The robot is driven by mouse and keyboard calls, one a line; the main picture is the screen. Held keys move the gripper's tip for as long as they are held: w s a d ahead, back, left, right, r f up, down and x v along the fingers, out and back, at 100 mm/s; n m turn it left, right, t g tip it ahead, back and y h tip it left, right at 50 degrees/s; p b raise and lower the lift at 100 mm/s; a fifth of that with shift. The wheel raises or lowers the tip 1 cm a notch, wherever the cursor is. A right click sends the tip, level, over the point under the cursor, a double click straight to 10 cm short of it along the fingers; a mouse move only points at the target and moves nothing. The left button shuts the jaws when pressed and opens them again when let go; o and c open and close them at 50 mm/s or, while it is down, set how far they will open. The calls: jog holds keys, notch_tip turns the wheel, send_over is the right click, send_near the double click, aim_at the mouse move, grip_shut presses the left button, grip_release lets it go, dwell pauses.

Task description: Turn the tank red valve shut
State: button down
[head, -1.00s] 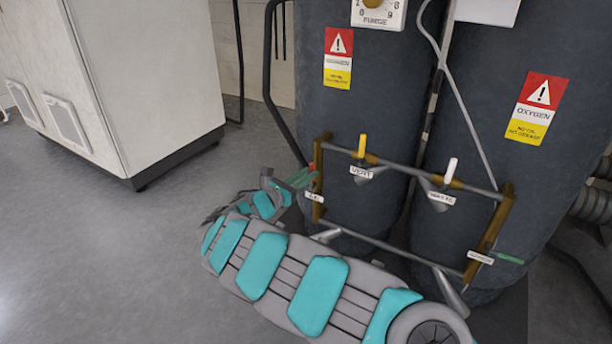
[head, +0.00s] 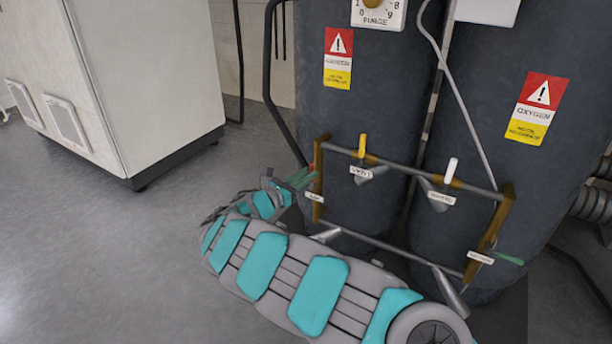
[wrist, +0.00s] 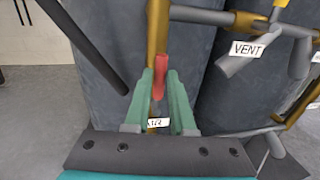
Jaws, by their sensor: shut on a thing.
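The red valve handle (wrist: 160,77) shows in the wrist view between my gripper's green fingertips, in front of a brass upright pipe (wrist: 157,38). My gripper (wrist: 159,88) is shut on it. In the head view the red handle (head: 313,168) is a small patch at the left end of the pipe frame, beside my gripper (head: 303,178). A white label (wrist: 157,122) below the handle is partly hidden by the fingers. The dark tank (head: 350,110) stands behind the pipes.
A yellow vent handle (head: 362,146) and a white handle (head: 451,168) sit to the right on the same pipe frame. A black tube (head: 272,80) runs down on the left. A white cabinet (head: 150,80) stands at far left, with open floor before it.

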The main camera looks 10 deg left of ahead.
jog(key=shift+a, duration=0.1)
jog(key=w+a+f+n+t+y, duration=0.1)
jog(key=a+f+n, duration=0.4)
jog(key=n, duration=1.5)
jog(key=shift+w+f+t+y, duration=0.4)
jog(key=shift+f+t+y, duration=0.2)
jog(key=shift+t, duration=0.7)
jog(key=c, duration=0.8)
grip_release()
jog(key=shift+f, duration=0.1)
jog(key=shift+o, duration=0.2)
jog(key=shift+s, duration=0.1)
jog(key=v, duration=0.7)
jog(key=shift+s, duration=0.3)
